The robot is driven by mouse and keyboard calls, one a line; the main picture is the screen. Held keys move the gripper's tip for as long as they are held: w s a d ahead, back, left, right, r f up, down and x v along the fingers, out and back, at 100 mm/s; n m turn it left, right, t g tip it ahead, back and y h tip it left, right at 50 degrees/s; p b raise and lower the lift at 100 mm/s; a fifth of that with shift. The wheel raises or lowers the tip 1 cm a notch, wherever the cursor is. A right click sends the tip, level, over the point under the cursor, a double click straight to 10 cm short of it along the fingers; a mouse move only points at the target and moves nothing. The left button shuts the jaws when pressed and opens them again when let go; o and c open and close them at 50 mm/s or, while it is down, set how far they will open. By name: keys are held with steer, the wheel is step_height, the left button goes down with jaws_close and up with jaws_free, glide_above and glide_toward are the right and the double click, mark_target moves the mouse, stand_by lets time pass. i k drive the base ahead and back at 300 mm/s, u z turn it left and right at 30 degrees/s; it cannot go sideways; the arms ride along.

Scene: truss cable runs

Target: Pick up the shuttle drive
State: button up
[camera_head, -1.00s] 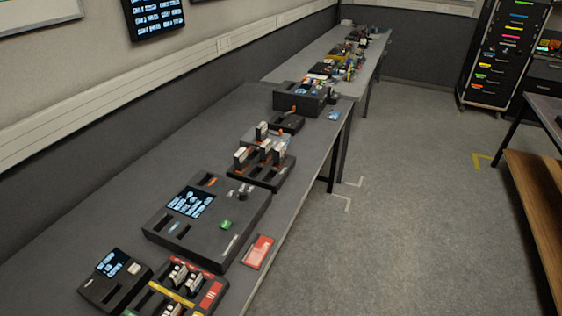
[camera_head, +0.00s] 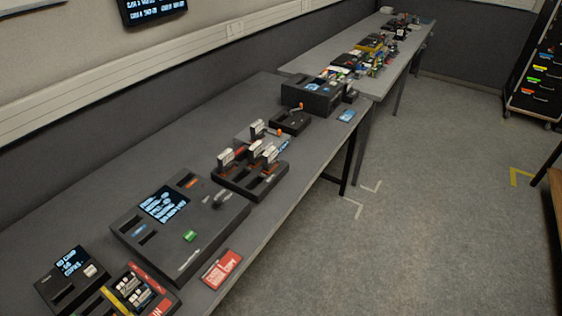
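I cannot tell for sure which item is the shuttle drive. Several small upright drive-like units with white labels stand in a black rack (camera_head: 236,185) in mid-table; one is at the left (camera_head: 225,158), one at the back (camera_head: 257,129) and one at the front right (camera_head: 270,154). Other small labelled units lie in a tray (camera_head: 164,303) with red and yellow edging at the bottom left. My gripper is not in view.
A large dark console (camera_head: 190,262) with a lit screen and green button is on the near grey table, beside a red card (camera_head: 222,269). A small screen box (camera_head: 52,283) is bottom left. A farther table (camera_head: 318,61) is cluttered. Floor (camera_head: 430,210) on the right is clear.

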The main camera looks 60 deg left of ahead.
mark_target(269, 159)
steer(key=i, duration=2.95)
steer(key=z, duration=0.15)
steer(key=k, duration=0.2)
steer(key=u, duration=2.8)
